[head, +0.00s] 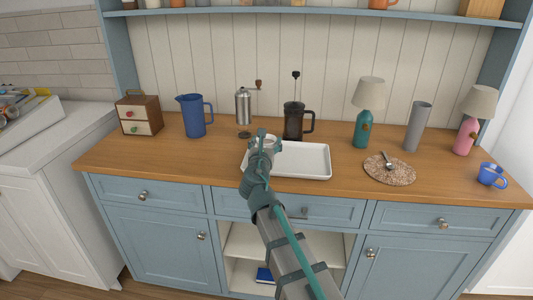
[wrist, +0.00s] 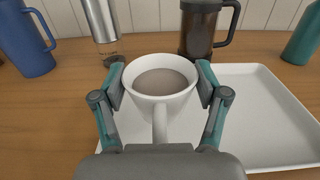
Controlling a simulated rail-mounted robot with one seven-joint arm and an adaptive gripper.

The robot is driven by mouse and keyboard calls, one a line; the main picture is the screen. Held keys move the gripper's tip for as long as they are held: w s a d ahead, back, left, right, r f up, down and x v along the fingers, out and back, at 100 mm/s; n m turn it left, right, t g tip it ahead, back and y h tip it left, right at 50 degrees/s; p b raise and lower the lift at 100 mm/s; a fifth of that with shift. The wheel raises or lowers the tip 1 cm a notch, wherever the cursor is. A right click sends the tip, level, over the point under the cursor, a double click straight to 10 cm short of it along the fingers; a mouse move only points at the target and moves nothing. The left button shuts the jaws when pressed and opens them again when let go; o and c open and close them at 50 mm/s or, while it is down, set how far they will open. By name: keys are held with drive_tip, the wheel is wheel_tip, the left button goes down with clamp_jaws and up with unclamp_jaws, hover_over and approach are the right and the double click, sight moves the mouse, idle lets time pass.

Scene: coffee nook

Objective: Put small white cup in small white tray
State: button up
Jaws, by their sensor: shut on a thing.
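A small white cup (wrist: 159,88) with brownish liquid or a brown inside is upright between the fingers of my gripper (wrist: 160,90). My gripper is shut on its sides, and the cup's handle points toward the wrist. In the head view my gripper (head: 265,143) covers much of the cup. The white tray (head: 313,161) lies on the wooden counter, and it also shows in the wrist view (wrist: 265,115). The cup is over the tray's left part. I cannot tell whether its base touches the tray.
A French press (head: 294,121) and a metal grinder (head: 243,107) stand just behind the tray. A blue pitcher (head: 194,116) and a small drawer box (head: 139,115) are to the left. A teal lamp (head: 367,113), a round mat (head: 390,171) and a blue cup (head: 492,175) are to the right.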

drive_tip(key=shift+w+f, duration=0.3)
drive_tip(key=shift+f, duration=0.05)
drive_tip(key=shift+f+b, duration=0.45)
drive_tip(key=shift+f, duration=1.1)
drive_tip(key=shift+f, duration=0.1)
drive_tip(key=shift+f, duration=0.15)
drive_tip(key=o, duration=1.3)
drive_tip(key=shift+o, duration=0.2)
drive_tip(key=shift+r, duration=0.35)
drive_tip(key=s, duration=1.2)
drive_tip(key=shift+a, duration=0.45)
